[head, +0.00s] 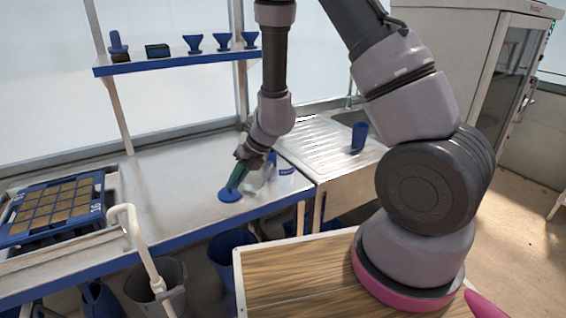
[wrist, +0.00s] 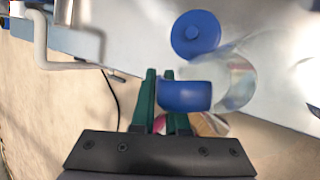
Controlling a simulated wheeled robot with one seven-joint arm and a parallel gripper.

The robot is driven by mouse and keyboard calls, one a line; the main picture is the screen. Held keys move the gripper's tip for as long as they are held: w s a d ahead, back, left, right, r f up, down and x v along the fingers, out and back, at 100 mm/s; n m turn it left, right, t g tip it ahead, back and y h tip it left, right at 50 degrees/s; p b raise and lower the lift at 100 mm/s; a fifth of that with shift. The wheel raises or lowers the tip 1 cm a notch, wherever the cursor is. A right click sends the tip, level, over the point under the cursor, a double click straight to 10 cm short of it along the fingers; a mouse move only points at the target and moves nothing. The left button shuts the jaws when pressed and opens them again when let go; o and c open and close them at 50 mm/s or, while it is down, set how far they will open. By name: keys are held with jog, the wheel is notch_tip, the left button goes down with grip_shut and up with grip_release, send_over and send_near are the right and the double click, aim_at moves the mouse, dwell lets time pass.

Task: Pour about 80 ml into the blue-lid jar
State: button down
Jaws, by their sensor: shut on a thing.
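My gripper (head: 236,180) has green fingers pointing down over the bench, and in the wrist view (wrist: 159,76) they are close together. A blue band or collar (wrist: 186,96) lies across the right finger. It seems to belong to a clear, see-through vessel (wrist: 238,82) tilted to the right, which my gripper appears to hold; the exact grip is hidden. In the head view a faint clear shape (head: 256,181) shows just right of the fingers. A round blue lid (head: 230,195) lies flat on the bench below the fingertips, and also shows in the wrist view (wrist: 195,34). I cannot make out any liquid level.
A blue-framed seed tray (head: 60,208) stands at the bench's left end. A blue cup (head: 359,136) stands at the sink on the right. A shelf (head: 180,60) with blue funnels hangs behind. The bench between tray and gripper is clear.

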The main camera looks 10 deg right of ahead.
jog(key=r+y, duration=0.1)
jog(key=w+d+r+g, duration=0.1)
jog(key=r, duration=0.1)
jog(key=d+r+y, duration=0.1)
jog(key=shift+w+d+r+m+y, duration=0.2)
jog(key=shift+w+r+m+y, duration=0.1)
jog(key=shift+r+m, duration=0.1)
jog(key=shift+w+d+r+g+y, duration=0.15)
jog(key=shift+d+r+g+y, duration=0.2)
jog(key=shift+r+y, duration=0.3)
jog(key=shift+w+d+r+g+y, duration=0.1)
jog(key=shift+r+g+y, duration=0.35)
jog(key=shift+r, duration=0.4)
jog(key=shift+w+d+r+m+y, duration=0.1)
jog(key=shift+d+r+m+y, duration=0.05)
jog(key=shift+r+m+y, duration=0.15)
jog(key=shift+d+r, duration=0.1)
jog(key=shift+r, duration=0.15)
jog(key=shift+w+y, duration=0.1)
jog(key=shift+y, duration=0.2)
jog(key=shift+d+r, duration=0.1)
jog(key=shift+r, duration=0.05)
jog(key=shift+w+d+r+p, duration=0.1)
jog(key=shift+p, duration=0.2)
